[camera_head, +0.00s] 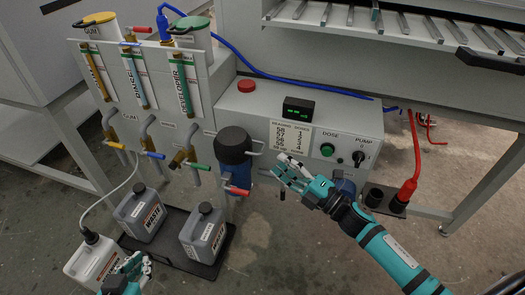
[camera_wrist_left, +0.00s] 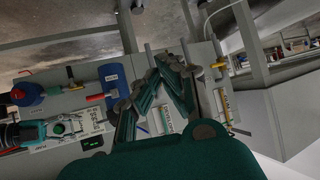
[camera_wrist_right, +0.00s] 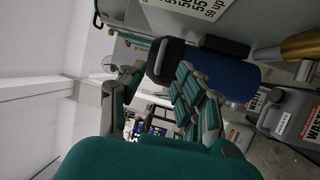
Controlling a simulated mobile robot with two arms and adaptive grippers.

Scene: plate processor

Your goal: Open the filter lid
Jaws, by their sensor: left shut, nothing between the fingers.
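The filter lid (camera_head: 233,145) is a round black cap on top of the blue filter housing (camera_head: 238,180), at the front of the white processor panel. A pale loop handle (camera_head: 256,147) sticks out from its right side. My right gripper (camera_head: 285,170) is open, just right of and slightly below the handle, and looks empty. In the right wrist view the black lid (camera_wrist_right: 166,60) and blue housing (camera_wrist_right: 228,76) lie beyond the spread fingers (camera_wrist_right: 158,72). My left gripper (camera_head: 138,266) is shut and empty, low at the left near the bottles; its fingertips meet in the left wrist view (camera_wrist_left: 165,75).
Grey waste bottles (camera_head: 203,235) stand in a black tray (camera_head: 175,255) below the panel. Valves with coloured handles (camera_head: 152,154) project left of the filter. The control box with a green dose button (camera_head: 327,149) is behind my right gripper.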

